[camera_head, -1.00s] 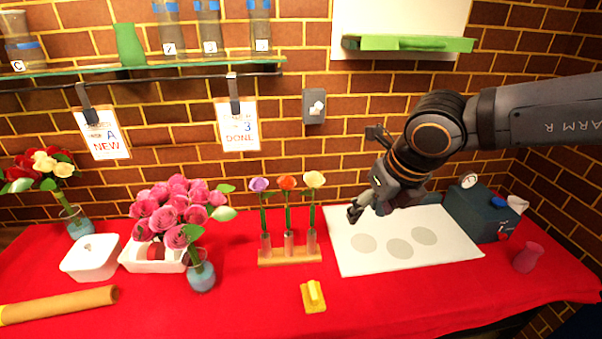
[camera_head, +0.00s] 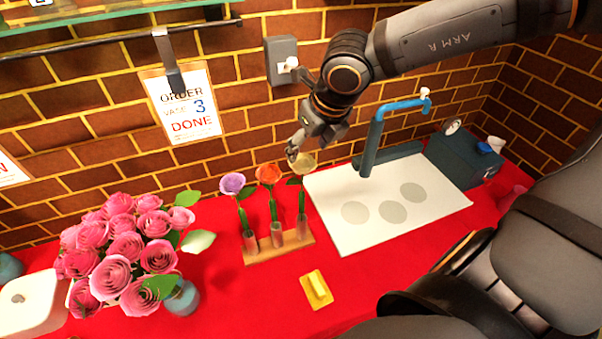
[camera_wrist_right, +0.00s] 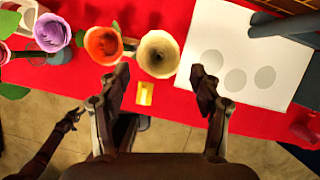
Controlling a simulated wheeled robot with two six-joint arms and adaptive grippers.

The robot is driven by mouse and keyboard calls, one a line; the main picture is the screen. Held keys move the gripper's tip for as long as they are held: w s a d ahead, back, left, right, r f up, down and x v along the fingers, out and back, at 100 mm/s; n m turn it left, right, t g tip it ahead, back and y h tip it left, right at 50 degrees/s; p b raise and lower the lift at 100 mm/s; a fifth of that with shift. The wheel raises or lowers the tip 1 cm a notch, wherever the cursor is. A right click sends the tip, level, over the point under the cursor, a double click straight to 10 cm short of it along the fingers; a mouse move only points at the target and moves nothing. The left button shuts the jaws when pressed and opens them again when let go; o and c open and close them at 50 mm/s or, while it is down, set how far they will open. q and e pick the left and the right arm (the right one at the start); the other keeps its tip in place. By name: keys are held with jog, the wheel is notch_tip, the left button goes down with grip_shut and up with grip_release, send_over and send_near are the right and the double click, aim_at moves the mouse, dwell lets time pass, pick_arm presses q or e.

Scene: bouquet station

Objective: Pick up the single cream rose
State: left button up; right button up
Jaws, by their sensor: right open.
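The cream rose (camera_head: 304,164) stands in the rightmost tube of a wooden rack (camera_head: 262,255); the gripper partly covers its bloom in the head view. In the right wrist view the cream bloom (camera_wrist_right: 158,53) faces the camera, centred just beyond the fingertips. My right gripper (camera_head: 298,148) is open and empty at the bloom's upper edge; its spread fingers also show in the wrist view (camera_wrist_right: 160,76). I cannot tell whether it touches the petals. A dark shape like my left gripper (camera_wrist_right: 70,118) shows at the left of the wrist view, its jaws unclear.
An orange rose (camera_head: 269,174) and a purple rose (camera_head: 232,184) stand in the same rack, close to the cream one. Pink roses (camera_head: 120,245) are at left. A white board (camera_head: 430,225) lies at right, and a yellow block (camera_head: 316,288) is in front on the red cloth.

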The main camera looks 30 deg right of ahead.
aim_at(302, 158)
jog(key=shift+p+x, duration=0.4)
jog(key=shift+x, duration=0.8)
jog(key=x, duration=0.4)
jog(key=shift+a, duration=0.15)
pick_arm(q)
jog(key=w, duration=0.1)
jog(key=w+r, duration=0.1)
jog(key=shift+w+r+t, duration=0.15)
jog(key=shift+w+t, duration=0.15)
jog(key=shift+w, duration=0.05)
pick_arm(e)
jog(key=shift+s+r, duration=0.1)
jog(key=shift+c, duration=1.2)
jog(key=c, duration=0.5)
pick_arm(q)
jog(key=shift+w, duration=0.3)
pick_arm(e)
jog(key=shift+c, duration=0.8)
jog(key=shift+r, duration=0.1)
